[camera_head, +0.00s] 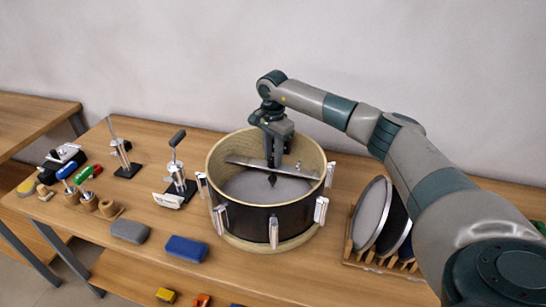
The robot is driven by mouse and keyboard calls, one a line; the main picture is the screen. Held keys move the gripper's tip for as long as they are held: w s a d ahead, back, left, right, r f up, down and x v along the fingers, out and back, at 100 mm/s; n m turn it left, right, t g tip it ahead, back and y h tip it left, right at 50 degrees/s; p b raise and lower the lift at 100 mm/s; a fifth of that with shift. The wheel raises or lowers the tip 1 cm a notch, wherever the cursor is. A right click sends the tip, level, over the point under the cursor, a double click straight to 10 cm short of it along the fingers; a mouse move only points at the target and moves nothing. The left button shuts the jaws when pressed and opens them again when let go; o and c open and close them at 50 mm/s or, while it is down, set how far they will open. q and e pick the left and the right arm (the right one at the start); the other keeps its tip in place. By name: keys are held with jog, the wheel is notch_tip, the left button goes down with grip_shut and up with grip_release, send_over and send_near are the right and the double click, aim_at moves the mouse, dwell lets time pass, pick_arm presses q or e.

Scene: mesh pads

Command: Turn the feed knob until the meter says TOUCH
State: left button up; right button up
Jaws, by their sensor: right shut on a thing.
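My right gripper (277,160) points straight down over a round drum shell (245,222) with a pale wooden rim and dark outer wall. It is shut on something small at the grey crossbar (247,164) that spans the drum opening. This is probably the feed knob, but the fingers hide it. A dark pointed tip (272,180) shows below the bar, above the grey surface inside the drum. I cannot tell whether it touches. A small white plate (168,200), possibly the meter, lies left of the drum; any writing is too small to read. My left gripper is not in view.
Two metal stands with black bases (127,170) (181,189) stand left of the drum. Grey (130,231) and blue (186,249) blocks lie in front of them. A wooden rack (375,262) with round discs stands right. Small tools crowd the far left. My arm crosses the right side.

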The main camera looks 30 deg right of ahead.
jog(key=o, duration=1.1)
jog(key=shift+c, duration=0.2)
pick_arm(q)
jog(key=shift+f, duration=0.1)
pick_arm(e)
jog(key=shift+r, duration=0.15)
jog(key=shift+r+b, duration=0.3)
jog(key=shift+r, duration=0.25)
notch_tip(320, 180, up, 7)
jog(key=b, duration=0.2)
notch_tip(320, 180, up, 8)
jog(key=f+b, duration=0.1)
jog(key=b, duration=0.1)
send_over(273, 159)
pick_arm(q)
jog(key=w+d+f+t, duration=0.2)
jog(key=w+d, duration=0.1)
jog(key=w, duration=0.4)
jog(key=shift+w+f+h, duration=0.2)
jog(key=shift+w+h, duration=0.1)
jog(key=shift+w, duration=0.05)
pick_arm(e)
jog(key=shift+r, duration=1)
